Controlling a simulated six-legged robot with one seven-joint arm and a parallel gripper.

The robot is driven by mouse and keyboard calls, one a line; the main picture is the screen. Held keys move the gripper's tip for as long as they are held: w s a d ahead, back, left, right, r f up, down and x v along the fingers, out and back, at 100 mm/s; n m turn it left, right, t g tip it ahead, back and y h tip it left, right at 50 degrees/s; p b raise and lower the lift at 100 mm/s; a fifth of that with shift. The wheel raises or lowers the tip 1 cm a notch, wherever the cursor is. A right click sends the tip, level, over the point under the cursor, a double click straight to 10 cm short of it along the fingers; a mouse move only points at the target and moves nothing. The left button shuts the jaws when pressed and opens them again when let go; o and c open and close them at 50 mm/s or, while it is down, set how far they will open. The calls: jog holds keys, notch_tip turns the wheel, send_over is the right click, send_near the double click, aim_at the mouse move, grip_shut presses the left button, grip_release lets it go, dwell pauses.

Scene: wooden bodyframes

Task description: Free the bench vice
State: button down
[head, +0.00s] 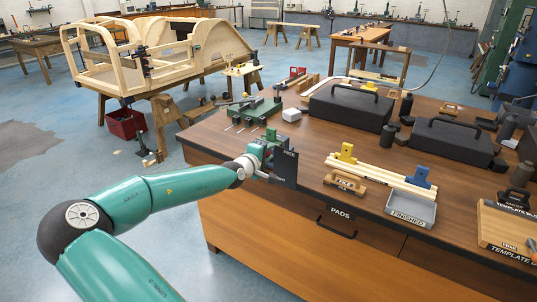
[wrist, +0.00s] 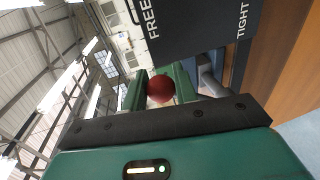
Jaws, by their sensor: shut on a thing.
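The green bench vice (head: 271,137) stands at the near left edge of the workbench, partly hidden by my gripper. A dark plate (head: 286,169) hangs at its front. In the wrist view this plate (wrist: 197,30) reads FREE at one end and TIGHT at the other. My gripper (head: 262,164) is at the vice, beside the plate. In the wrist view its two green fingers (wrist: 160,88) are shut on a red ball knob (wrist: 160,89). A grey metal piece (wrist: 211,83) shows just right of the fingers. The rest of the handle is hidden.
A wooden bodyframe (head: 150,60) stands behind left.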

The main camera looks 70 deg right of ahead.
jog(key=shift+w, duration=0.65)
jog(key=c, duration=1.1)
grip_release()
jog(key=shift+w, duration=0.1)
jog(key=shift+s, duration=0.25)
jog(key=shift+a+r, duration=0.1)
jog(key=v, duration=1.3)
jog(key=shift+a, duration=0.3)
